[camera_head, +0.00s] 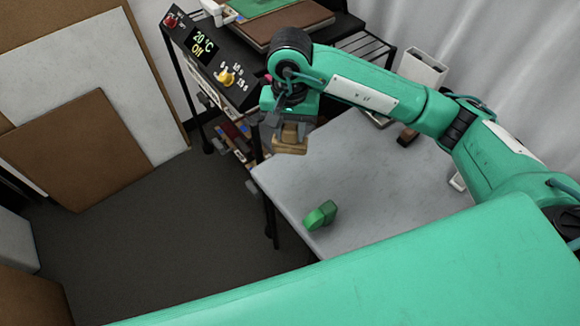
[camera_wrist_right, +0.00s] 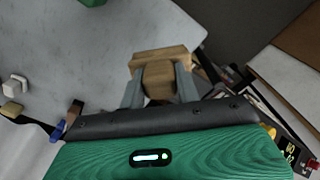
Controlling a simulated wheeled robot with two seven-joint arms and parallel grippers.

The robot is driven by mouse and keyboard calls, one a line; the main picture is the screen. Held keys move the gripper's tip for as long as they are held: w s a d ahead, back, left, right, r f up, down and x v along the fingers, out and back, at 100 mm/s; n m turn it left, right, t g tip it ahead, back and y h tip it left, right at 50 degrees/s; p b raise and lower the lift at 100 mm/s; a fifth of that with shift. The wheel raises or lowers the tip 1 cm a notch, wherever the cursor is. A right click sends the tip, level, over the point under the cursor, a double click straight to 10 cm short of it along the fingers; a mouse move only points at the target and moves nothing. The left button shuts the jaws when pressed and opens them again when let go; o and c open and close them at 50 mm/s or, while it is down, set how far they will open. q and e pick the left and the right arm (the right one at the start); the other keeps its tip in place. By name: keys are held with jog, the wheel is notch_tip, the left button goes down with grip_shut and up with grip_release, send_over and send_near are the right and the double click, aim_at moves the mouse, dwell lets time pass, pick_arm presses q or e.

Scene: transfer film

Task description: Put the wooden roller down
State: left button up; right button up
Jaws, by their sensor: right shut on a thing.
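The wooden roller (camera_head: 290,138) is in my right gripper (camera_head: 290,122), held near the far left corner of the grey table in the head view. In the right wrist view the wooden roller (camera_wrist_right: 158,66) sits between both fingers of the right gripper (camera_wrist_right: 160,88), which is shut on it. The fingers hide part of it. I cannot tell whether the roller touches the table. My left gripper is not in view.
A green object (camera_head: 320,215) lies near the left edge of the grey table (camera_head: 380,190). A black machine with a temperature display (camera_head: 205,45) stands beyond the table. A white container (camera_head: 423,68) stands at the back. The table's middle is clear.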

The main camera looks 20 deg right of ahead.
aim_at(290, 153)
notch_tip(290, 153, down, 8)
jog(key=shift+f+p, duration=0.1)
jog(key=shift+p, duration=0.4)
notch_tip(290, 153, down, 5)
jog(key=shift+f+p, duration=0.15)
jog(key=shift+p, duration=0.2)
jog(key=shift+f, duration=0.1)
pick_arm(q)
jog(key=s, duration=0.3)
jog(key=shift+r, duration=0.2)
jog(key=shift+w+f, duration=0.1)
